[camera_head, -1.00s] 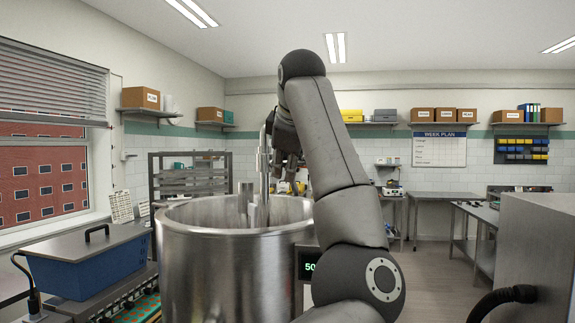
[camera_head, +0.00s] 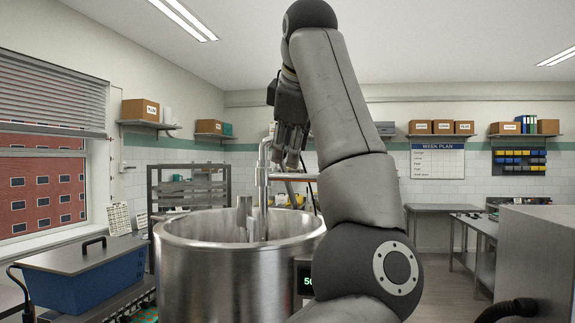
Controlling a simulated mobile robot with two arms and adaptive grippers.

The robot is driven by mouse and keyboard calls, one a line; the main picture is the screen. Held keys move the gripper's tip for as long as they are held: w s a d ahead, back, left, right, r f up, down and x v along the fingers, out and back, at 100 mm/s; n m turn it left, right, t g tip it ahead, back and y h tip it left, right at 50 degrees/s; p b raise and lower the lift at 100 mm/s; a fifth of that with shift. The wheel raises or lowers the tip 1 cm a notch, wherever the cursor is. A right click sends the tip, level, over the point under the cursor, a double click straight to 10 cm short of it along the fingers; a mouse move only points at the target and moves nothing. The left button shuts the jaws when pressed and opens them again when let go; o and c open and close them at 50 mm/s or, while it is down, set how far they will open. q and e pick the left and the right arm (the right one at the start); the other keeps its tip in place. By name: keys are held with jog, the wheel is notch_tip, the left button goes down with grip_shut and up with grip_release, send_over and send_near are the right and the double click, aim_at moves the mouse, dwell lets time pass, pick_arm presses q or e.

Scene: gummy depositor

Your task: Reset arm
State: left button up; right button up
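My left arm rises from the bottom right of centre and bends at the top. Its dark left gripper (camera_head: 287,158) hangs down above the far rim of the large steel kettle (camera_head: 235,265). The fingers show a gap between their tips and look open, with nothing seen in them. A thin upright steel pipe (camera_head: 262,185) and a horizontal steel bar (camera_head: 290,177) stand beside and below the gripper in the picture; I cannot tell whether it touches them. My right gripper is not in view.
A blue container with a grey lid (camera_head: 80,262) stands left of the kettle. A display (camera_head: 306,281) is at the kettle's right, partly behind my arm. A steel cabinet (camera_head: 540,255) fills the right edge. Floor (camera_head: 437,285) is clear between arm and cabinet.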

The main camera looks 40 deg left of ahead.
pick_arm(q)
jog(key=shift+v, duration=1)
